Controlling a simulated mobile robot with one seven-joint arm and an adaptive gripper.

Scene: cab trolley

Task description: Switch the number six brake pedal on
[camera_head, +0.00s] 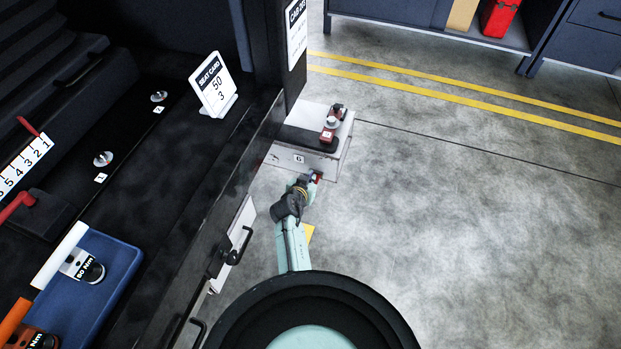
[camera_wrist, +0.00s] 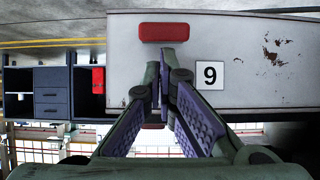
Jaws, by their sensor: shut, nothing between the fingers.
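The pale trolley panel (camera_head: 275,153) carries a white label reading 6 (camera_head: 299,159). In the wrist view this label (camera_wrist: 209,75) appears inverted, like a 9. A small red pedal pad (camera_head: 317,177) shows low by the panel, right at my gripper (camera_head: 307,180). In the wrist view a red pad (camera_wrist: 164,32) lies just beyond the fingertips of my gripper (camera_wrist: 163,70). The fingers are shut and empty, beside the label. Whether they touch the pad cannot be told. A smaller red piece (camera_wrist: 153,126) shows below the fingers. The pedal's lever is mostly hidden.
A red and black fitting with a metal knob (camera_head: 330,128) stands on the panel's top. The dark cab wall (camera_head: 215,215) with a black handle (camera_head: 240,246) is close on the left. Blue cabinets (camera_head: 395,12) stand behind. Concrete floor (camera_head: 470,210) on the right is clear.

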